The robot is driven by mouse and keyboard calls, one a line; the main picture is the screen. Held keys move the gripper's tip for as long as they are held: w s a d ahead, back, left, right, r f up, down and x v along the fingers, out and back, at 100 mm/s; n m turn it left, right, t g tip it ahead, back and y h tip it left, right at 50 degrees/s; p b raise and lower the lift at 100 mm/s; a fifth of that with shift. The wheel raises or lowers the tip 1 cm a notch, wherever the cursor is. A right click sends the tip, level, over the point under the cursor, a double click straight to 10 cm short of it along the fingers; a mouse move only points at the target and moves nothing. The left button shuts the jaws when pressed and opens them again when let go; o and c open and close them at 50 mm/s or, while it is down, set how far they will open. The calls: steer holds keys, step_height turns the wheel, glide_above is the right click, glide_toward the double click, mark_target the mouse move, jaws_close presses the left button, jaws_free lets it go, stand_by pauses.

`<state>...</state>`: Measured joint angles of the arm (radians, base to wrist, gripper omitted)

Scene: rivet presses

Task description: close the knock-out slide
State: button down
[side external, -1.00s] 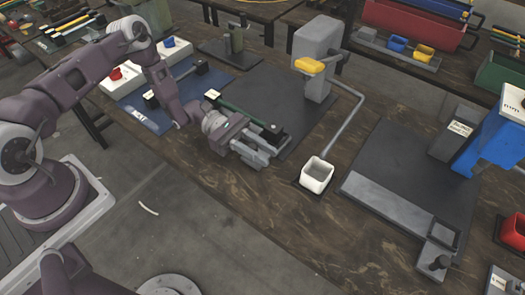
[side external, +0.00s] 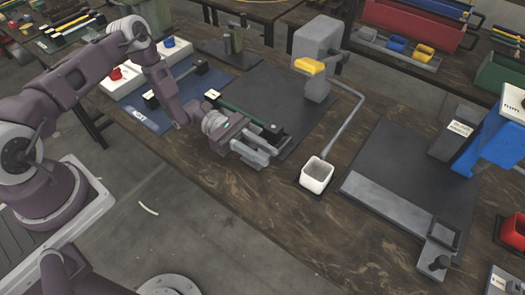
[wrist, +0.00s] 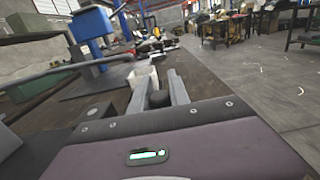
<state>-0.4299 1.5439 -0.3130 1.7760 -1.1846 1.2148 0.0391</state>
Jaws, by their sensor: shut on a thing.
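My gripper (side external: 262,153) is low over the near edge of the bench, beside a slide (side external: 240,118), a long dark green bar with a black end block. In the wrist view my gripper (wrist: 158,90) is shut on a dark round knob (wrist: 160,99), which sits between the two grey fingers. In the side view the fingers hide this knob. The slide lies along the front of a dark base plate (side external: 285,90). I cannot tell how far the slide is in or out.
A white cup (side external: 317,175) stands just right of my gripper, below a bent grey pipe (side external: 347,125). A grey press with a yellow part (side external: 310,66) stands behind. Another plate (side external: 405,165) with a blue press (side external: 490,140) lies to the right.

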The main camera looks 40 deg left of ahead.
stand_by(0.4)
steer(key=w, duration=1.5)
steer(key=shift+w, duration=0.2)
steer(key=shift+w+r, duration=0.1)
steer(key=c, duration=1.4)
jaws_free()
steer(key=shift+o, duration=0.8)
